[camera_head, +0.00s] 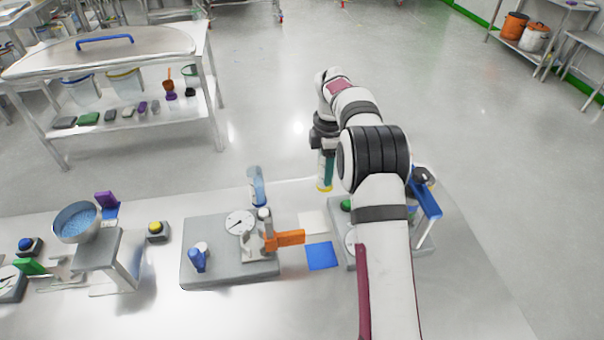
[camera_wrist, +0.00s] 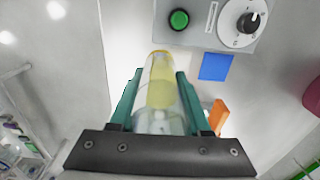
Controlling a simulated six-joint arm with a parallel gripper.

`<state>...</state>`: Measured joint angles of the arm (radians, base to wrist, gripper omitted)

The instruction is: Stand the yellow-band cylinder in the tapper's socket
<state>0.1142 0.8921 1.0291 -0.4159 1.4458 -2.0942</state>
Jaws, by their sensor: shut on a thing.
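My gripper (camera_wrist: 160,98) has teal fingers shut on the yellow-band cylinder (camera_wrist: 160,88), a clear tube with a yellow band. In the head view, the cylinder (camera_head: 324,186) hangs upright below my gripper, its yellow lower end near the bench's far edge. I cannot tell whether it touches the bench. A grey machine (camera_head: 338,262) with a green button and a dial, possibly the tapper, stands to the right, largely hidden behind my arm. Its button and dial panel (camera_wrist: 207,22) shows at the top of the wrist view. I cannot make out a socket.
A blue square (camera_head: 321,256) and a white square lie on the bench left of that machine. A grey unit (camera_head: 205,268) with a gauge and an orange handle (camera_head: 290,238) stands further left. A clear bluish cylinder (camera_head: 257,185) stands behind it. A bowl of blue granules (camera_head: 77,222) is far left.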

